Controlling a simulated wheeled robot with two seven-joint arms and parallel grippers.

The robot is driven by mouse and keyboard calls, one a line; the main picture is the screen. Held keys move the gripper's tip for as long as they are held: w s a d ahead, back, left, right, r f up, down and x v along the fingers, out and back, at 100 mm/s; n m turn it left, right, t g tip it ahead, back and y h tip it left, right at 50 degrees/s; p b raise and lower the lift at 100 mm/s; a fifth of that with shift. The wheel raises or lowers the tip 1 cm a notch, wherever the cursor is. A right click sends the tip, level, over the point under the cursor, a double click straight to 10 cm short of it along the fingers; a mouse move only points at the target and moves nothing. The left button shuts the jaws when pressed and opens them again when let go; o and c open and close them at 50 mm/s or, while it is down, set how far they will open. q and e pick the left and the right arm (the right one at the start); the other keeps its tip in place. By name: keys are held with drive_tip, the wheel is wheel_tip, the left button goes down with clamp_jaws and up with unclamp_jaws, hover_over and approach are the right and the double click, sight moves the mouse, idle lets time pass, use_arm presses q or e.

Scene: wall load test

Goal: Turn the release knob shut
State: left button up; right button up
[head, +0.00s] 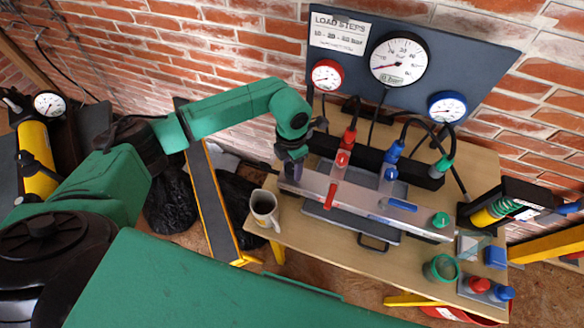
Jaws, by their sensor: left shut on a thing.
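A long silver valve block (365,206) lies across the wooden table. It carries a red lever (331,195) set across it, a blue lever (402,205) set along it and a round green knob (441,220) near its right end. My left gripper (292,170) points down at the block's left end and is shut on a small dark part there, which I take to be the release knob. The gripper hides most of that part, so its turn cannot be seen. My right gripper is not in view.
A dark gauge panel (480,55) stands behind the block, with a large dial (399,60) and red and blue gauges. Hoses run down from it. A mug (265,208) stands close left of the block. A green cup (441,268) and small red and blue parts stand front right.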

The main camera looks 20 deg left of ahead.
use_arm(q)
drive_tip(key=m+b, duration=0.5)
drive_tip(key=b, duration=0.1)
drive_tip(key=m+b, duration=0.5)
drive_tip(key=shift+w+f+m+b, duration=0.15)
drive_tip(key=shift+m+b, duration=0.15)
drive_tip(key=shift+b, duration=0.05)
drive_tip(key=m+b, duration=0.2)
drive_tip(key=m, duration=0.1)
drive_tip(key=shift+b, duration=0.35)
drive_tip(key=shift+r+m+b, duration=0.25)
drive_tip(key=shift+m+b, duration=0.45)
drive_tip(key=shift+m, duration=0.6)
drive_tip(key=o, duration=1.4)
drive_tip(key=shift+c, duration=0.2)
